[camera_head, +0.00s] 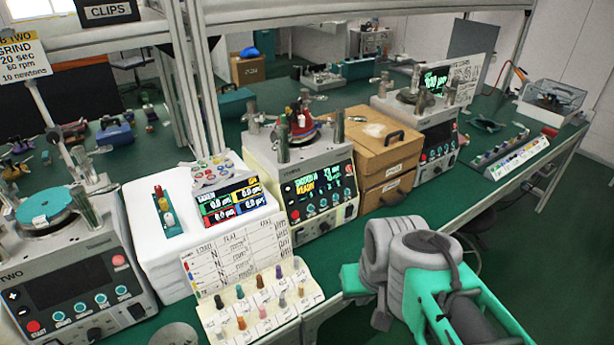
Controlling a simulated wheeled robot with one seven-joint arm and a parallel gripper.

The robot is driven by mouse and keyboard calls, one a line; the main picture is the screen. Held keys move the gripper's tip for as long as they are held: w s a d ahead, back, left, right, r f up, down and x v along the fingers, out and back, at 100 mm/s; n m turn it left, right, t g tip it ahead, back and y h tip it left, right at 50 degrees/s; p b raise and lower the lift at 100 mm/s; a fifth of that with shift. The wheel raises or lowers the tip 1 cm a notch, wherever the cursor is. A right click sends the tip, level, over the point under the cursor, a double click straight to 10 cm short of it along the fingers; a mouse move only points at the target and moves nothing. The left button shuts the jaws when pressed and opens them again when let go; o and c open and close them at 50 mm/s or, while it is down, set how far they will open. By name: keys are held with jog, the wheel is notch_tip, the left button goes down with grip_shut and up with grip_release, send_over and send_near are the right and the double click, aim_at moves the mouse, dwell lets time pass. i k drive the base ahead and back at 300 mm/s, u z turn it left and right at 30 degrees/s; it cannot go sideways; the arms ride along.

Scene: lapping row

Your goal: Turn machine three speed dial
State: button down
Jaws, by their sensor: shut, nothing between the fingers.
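The middle lapping machine (322,160) stands on the green bench between a stack of white pads and brown boxes. I take it as machine three from its place after the machine marked TWO; I cannot read its own number. Its lit screen (320,182) shows green and yellow text above a row of teal buttons. A dark knob (324,227) sits low on its front; I cannot read its label or setting. My grey and teal arm fills the lower right, in front of the bench edge and apart from this machine. I cannot make out my gripper's fingers.
Machine TWO (75,275) stands at left, another machine (437,137) at right. Brown boxes (385,163), a speckled stack of white pads (147,237) and a rack of coloured pegs (240,318) crowd the bench. Bare green bench lies in front of the boxes.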

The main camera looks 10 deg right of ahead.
aim_at(324, 228)
jog(key=k, duration=1.25)
jog(key=u, duration=0.75)
jog(key=i, duration=1.65)
